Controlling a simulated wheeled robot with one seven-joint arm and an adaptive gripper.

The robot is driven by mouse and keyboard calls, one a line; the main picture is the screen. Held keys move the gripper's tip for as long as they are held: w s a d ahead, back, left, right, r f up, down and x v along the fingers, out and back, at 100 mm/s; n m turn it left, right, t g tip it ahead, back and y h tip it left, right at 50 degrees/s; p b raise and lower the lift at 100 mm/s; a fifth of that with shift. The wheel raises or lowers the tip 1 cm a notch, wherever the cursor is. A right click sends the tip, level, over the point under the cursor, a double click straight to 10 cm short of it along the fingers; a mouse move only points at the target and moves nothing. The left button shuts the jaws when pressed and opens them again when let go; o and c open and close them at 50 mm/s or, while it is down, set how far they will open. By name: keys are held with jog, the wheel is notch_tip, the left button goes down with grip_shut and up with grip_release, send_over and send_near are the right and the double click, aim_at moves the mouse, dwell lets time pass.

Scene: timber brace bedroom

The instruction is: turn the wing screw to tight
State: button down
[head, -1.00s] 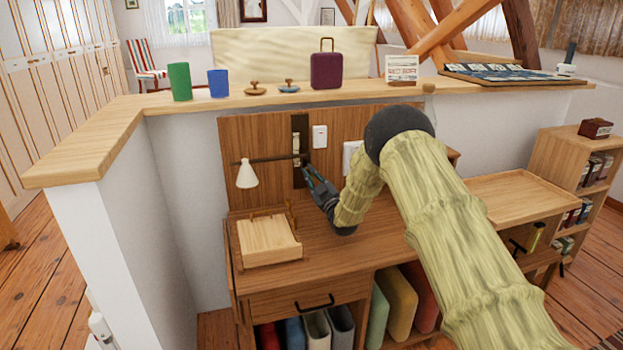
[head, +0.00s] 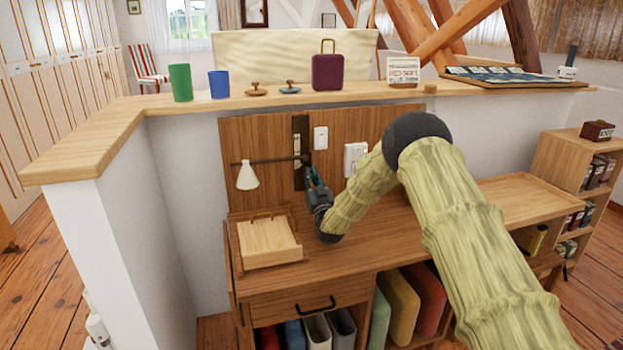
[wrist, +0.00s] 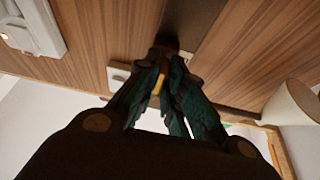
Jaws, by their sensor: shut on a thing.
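A dark upright plate (head: 297,180) with a pale strip is fixed to the wooden back panel. A thin dark arm (head: 272,160) with a white cone shade (head: 247,176) reaches left from it. My gripper (head: 309,170) is at the plate's lower right, just below the arm's right end. In the wrist view, my gripper (wrist: 176,58) has its fingers closed together at a dark block. A small yellow piece shows between the fingers there; I take it for the wing screw (wrist: 160,79). The fingers hide most of it, so its angle cannot be told.
White wall switches (head: 320,138) and (head: 355,157) sit right of the plate. A wooden tray (head: 268,241) stands on the desk (head: 370,245) below the shade. Cups, a purple case (head: 327,72) and small items stand on the ledge (head: 190,105) above.

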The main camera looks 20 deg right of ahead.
jog(key=shift+f, duration=0.1)
jog(key=c, duration=1.6)
grip_release()
jog(key=shift+o, duration=0.2)
jog(key=s+f, duration=0.1)
jog(key=s, duration=1.5)
jog(key=shift+s+d+f, duration=0.25)
jog(key=shift+s+f, duration=0.05)
jog(key=shift+f, duration=0.1)
